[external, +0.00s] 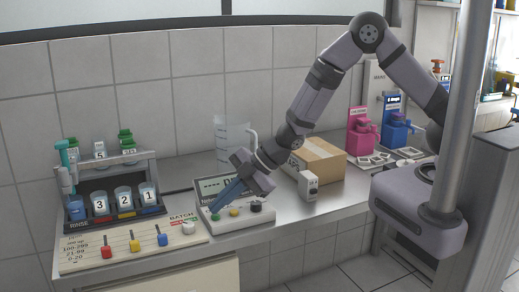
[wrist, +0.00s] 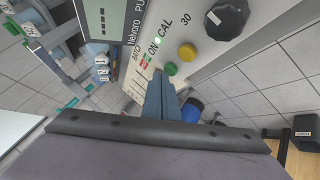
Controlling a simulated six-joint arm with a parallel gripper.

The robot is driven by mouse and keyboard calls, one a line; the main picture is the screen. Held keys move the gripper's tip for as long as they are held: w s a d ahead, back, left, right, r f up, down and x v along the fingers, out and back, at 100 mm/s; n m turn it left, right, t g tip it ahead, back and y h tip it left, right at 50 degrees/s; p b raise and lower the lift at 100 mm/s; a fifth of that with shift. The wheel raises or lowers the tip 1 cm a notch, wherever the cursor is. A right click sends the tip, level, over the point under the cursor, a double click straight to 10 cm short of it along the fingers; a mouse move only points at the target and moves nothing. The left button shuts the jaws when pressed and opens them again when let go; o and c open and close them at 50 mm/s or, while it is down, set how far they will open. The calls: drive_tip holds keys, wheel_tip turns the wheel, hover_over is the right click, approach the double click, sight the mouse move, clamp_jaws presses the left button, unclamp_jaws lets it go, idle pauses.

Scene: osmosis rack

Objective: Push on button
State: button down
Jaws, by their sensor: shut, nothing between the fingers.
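The white device (external: 247,219) stands on the bench below the middle of the external view, with a display, a green button (external: 216,217), a yellow button (external: 234,212) and a black knob (external: 256,206). The wrist view shows its "ON" and "CAL" labels, the yellow button (wrist: 187,52), the black knob (wrist: 227,17) and the green button (wrist: 170,69). My gripper (external: 214,208) is shut and empty, its blue fingers pointing down at the device. In the wrist view the fingertips (wrist: 160,75) are right beside the green button; I cannot tell whether they touch it.
A rack with numbered cups (external: 112,190) and a slider panel (external: 132,246) stand left of the device. A clear graduated jug (external: 231,138) is behind it. A cardboard box (external: 318,158) and a small white box (external: 307,185) are to the right.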

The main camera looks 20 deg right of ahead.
drive_tip(key=shift+r, duration=0.5)
drive_tip(key=shift+p, duration=0.3)
wheel_tip(320, 180, up, 6)
drive_tip(key=p, duration=0.5)
